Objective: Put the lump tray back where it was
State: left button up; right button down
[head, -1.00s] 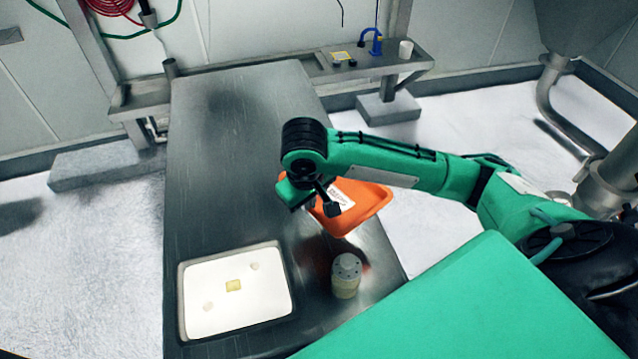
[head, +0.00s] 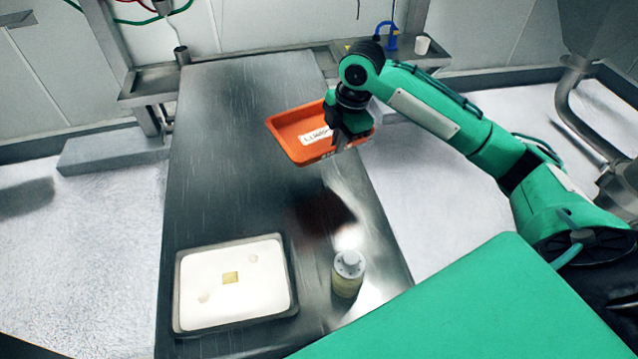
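The lump tray (head: 289,131) is a shallow orange tray with a white label inside. It is in the head view, above the far right part of the steel table. My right gripper (head: 342,141) is at the tray's right end and appears shut on its rim; the fingertips are partly hidden against the tray. The tray seems held above the table, with a dark reddish reflection on the steel nearer to me. My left gripper is not in view.
A steel table (head: 225,190) has a wide clear middle. A white-filled tray (head: 234,309) with small lumps sits at its near left. A small capped container (head: 348,274) stands near the right edge. A back shelf (head: 455,58) holds a white cup (head: 422,45).

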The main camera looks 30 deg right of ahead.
jog(key=w+d+n, duration=0.1)
jog(key=n, duration=0.1)
jog(key=d+r+n+b, duration=0.1)
jog(key=n, duration=0.1)
jog(key=w+d+r+n+g, duration=0.1)
jog(key=d+n, duration=0.1)
jog(key=n, duration=0.1)
jog(key=shift+w+d, duration=0.1)
jog(key=shift+w, duration=0.25)
jog(key=n, duration=0.1)
jog(key=d+n, duration=0.1)
jog(key=shift+w+d+r+n+g+b, duration=0.2)
jog(key=shift+w+r+n+g+b, duration=0.1)
jog(key=shift+w+r+b, duration=0.05)
jog(key=shift+d, duration=0.1)
notch_tip(320, 180, down, 20)
jog(key=p, duration=0.4)
jog(key=shift+r+p, duration=0.15)
jog(key=shift+p, duration=0.15)
jog(key=shift+f, duration=0.2)
jog(key=c, duration=1.6)
grip_release()
jog(key=shift+c, duration=0.2)
